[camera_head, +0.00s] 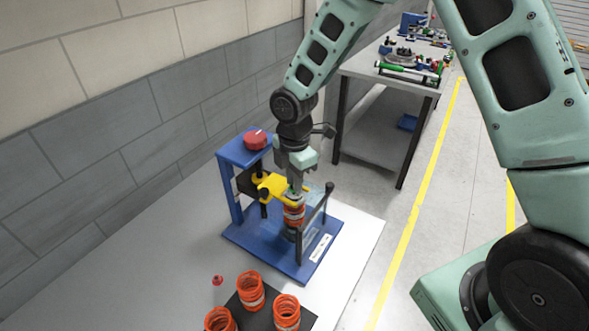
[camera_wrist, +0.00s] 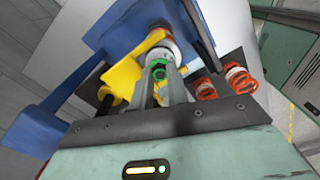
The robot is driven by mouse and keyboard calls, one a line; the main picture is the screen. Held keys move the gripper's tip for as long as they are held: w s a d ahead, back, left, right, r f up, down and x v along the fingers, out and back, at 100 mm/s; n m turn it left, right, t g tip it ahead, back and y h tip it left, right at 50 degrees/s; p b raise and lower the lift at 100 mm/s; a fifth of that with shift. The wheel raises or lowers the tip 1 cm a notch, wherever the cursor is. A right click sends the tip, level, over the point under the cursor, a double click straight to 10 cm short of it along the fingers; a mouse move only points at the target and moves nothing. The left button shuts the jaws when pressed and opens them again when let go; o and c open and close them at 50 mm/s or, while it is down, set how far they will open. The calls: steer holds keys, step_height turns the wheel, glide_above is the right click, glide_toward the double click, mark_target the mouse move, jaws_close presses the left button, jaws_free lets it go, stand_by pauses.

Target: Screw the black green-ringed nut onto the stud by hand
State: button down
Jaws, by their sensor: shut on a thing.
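The green-ringed nut (camera_wrist: 158,73) shows between my fingers in the wrist view. My gripper (camera_head: 295,186) points down over the blue fixture and is shut on the nut. In the wrist view my fingers (camera_wrist: 159,80) close on it from both sides. An orange spring (camera_head: 293,216) stands upright in the fixture directly below my gripper, beside the yellow clamp (camera_head: 276,187). The stud is hidden by the nut and my fingers, so I cannot tell how far the nut is threaded.
The blue fixture (camera_head: 262,246) has a red knob (camera_head: 256,139) on top and a dark upright bar at its right. Several orange springs (camera_head: 249,287) stand on a dark mat in front, near a small red part (camera_head: 217,281). A workbench (camera_head: 372,66) with tools stands behind.

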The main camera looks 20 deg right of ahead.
steer(key=n+p, duration=0.1)
steer(key=n, duration=0.1)
steer(key=shift+s+f+n, duration=0.1)
steer(key=shift+s+n, duration=0.05)
steer(key=shift+n, duration=0.15)
steer(key=shift+f, duration=0.15)
steer(key=m+b, duration=0.1)
steer(key=m, duration=0.1)
steer(key=shift+f+m+b, duration=0.25)
steer(key=shift+m+b, duration=0.05)
steer(key=shift+b, duration=0.05)
steer(key=m+b, duration=0.1)
steer(key=m, duration=0.4)
steer(key=shift+f+m+b, duration=0.1)
steer(key=shift+m+b, duration=0.2)
steer(key=shift+b, duration=0.05)
steer(key=m+b, duration=0.1)
steer(key=m, duration=0.4)
steer(key=shift+s+m, duration=0.1)
steer(key=shift+m, duration=0.6)
